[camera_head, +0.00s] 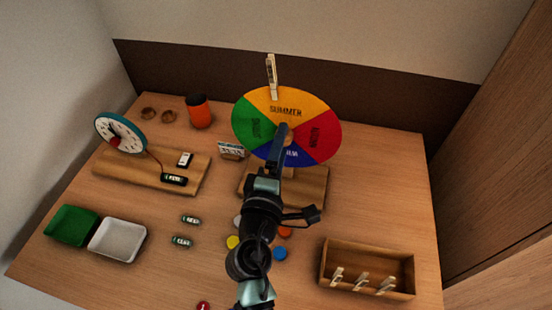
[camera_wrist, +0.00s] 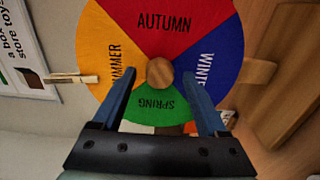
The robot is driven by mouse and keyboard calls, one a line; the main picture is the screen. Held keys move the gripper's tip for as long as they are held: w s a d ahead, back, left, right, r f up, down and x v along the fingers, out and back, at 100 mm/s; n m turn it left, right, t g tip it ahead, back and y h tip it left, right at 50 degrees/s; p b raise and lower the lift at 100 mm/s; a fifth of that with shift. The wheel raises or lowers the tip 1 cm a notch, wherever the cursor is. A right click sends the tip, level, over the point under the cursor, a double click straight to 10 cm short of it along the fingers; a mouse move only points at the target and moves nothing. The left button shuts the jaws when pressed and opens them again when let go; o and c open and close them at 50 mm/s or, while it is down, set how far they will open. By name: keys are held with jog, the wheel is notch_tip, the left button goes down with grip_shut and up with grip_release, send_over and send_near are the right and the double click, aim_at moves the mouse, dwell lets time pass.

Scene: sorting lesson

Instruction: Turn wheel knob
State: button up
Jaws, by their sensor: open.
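The season wheel (camera_head: 258,103) stands upright at the back of the table, with orange SUMMER, red, blue and green sectors. In the wrist view the wheel (camera_wrist: 165,20) fills the upper middle, with AUTUMN at the top and SPRING at the bottom. Its round wooden knob (camera_wrist: 160,72) is at the wheel's centre. My gripper (camera_wrist: 163,80) is open, with its two blue fingers on either side of the knob and space between each finger and the knob. In the head view my gripper (camera_head: 285,138) covers the lower centre of the wheel and mostly hides the knob.
A clothespin (camera_head: 272,78) is clipped to the wheel's top edge. A clock on a wooden board (camera_head: 105,165), an orange cup (camera_head: 199,112), green (camera_head: 71,225) and white (camera_head: 117,241) trays are left. A wooden box (camera_head: 335,250) with clothespins is front right.

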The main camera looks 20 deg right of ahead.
jog(key=b+v, duration=0.2)
jog(key=v, duration=1)
jog(key=shift+s+a, duration=0.25)
jog(key=w+a+r+m+t+y, duration=0.1)
jog(key=w+r+m+t, duration=0.15)
jog(key=r, duration=0.65)
jog(key=w+a+r+m+t+y, duration=0.15)
jog(key=r+m, duration=0.25)
jog(key=r, duration=0.4)
jog(key=w+a+r+m+t+y, duration=0.1)
jog(key=w+r+m+t, duration=0.15)
jog(key=r, duration=0.65)
jog(key=s+a+r+t+y+p, duration=0.1)
jog(key=r+p, duration=0.3)
jog(key=r, duration=0.7)
jog(key=s+a+r+m+t+y+p, duration=0.1)
jog(key=s+a+r+t+y+p, duration=0.1)
jog(key=r, duration=0.8)
jog(key=s+a+r+m+t+y+p, duration=0.1)
jog(key=s+r+p, duration=0.4)
jog(key=r, duration=0.6)
jog(key=shift+a+r+t+y+p, duration=0.3)
jog(key=shift+a+t+y+p, duration=0.55)
jog(key=shift+y, duration=0.4)
